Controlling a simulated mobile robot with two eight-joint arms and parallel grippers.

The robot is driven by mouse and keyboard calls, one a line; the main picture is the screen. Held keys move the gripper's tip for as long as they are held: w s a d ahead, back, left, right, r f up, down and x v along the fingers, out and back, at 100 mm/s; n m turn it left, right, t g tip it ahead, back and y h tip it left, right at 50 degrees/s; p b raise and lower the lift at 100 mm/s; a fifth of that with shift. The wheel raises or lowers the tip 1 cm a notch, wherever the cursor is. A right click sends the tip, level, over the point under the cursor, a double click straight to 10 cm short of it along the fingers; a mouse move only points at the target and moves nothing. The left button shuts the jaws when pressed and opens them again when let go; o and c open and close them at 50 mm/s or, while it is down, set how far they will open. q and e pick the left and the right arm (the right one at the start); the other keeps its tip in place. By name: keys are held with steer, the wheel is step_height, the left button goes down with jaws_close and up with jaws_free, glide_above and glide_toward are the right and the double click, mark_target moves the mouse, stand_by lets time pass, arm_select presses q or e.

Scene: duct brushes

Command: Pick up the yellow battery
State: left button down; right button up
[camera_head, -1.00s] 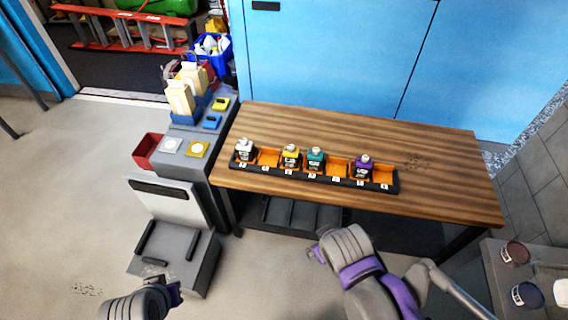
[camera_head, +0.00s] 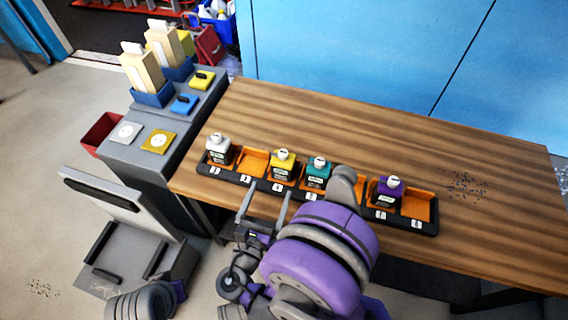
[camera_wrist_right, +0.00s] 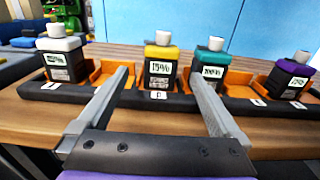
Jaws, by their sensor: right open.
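The yellow battery (camera_head: 283,164) stands upright in a slot of the black rack (camera_head: 228,177) on the wooden table. It has a yellow top, a dark labelled body and a white cap. In the right wrist view the yellow battery (camera_wrist_right: 160,68) appears ahead, between the lines of my two fingers. My right gripper (camera_head: 265,205) is open and empty, in front of the rack; in the wrist view its fingers (camera_wrist_right: 163,95) point toward the yellow and teal batteries. My left arm shows at the bottom left, but its gripper's fingers cannot be made out.
A teal battery (camera_head: 318,172) stands close to the right of the yellow one. A white battery (camera_head: 218,150) and a purple battery (camera_head: 387,191) stand in the same rack, with empty orange slots between. The table behind the rack is clear. A grey cabinet (camera_head: 160,108) stands left.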

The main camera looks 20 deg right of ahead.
mark_target(281, 166)
steer(key=x, duration=1)
steer(key=shift+s+d+r+b, duration=0.15)
steer(key=shift+r+b, duration=0.15)
steer(key=shift+r, duration=0.05)
jaws_close()
